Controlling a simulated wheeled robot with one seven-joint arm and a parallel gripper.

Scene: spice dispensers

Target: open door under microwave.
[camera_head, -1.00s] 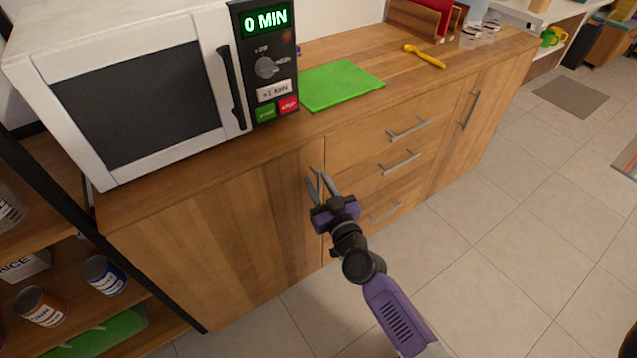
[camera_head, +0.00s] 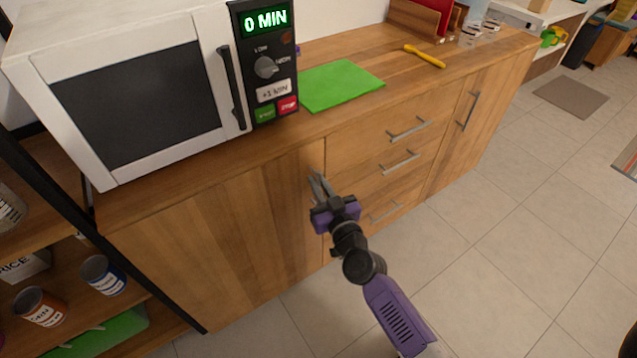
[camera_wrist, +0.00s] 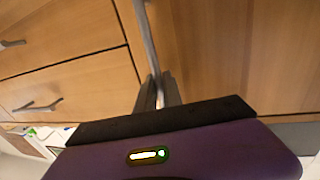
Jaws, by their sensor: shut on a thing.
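The white microwave (camera_head: 140,95) stands on the wooden counter, its display reading 0 MIN. The wooden door under it (camera_head: 215,235) is flush with the cabinet front, closed as far as I can see. My gripper (camera_head: 318,185) is at the door's right edge, its fingers shut on the upright metal door handle. In the wrist view, the handle (camera_wrist: 148,40) runs down between the two fingertips (camera_wrist: 158,90). The gripper hides the handle's lower part in the head view.
Drawers with metal handles (camera_head: 400,162) are right of the door, with another cabinet door (camera_head: 470,115) beyond. An open shelf with cans (camera_head: 104,275) stands at left. A green board (camera_head: 340,84) lies on the counter.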

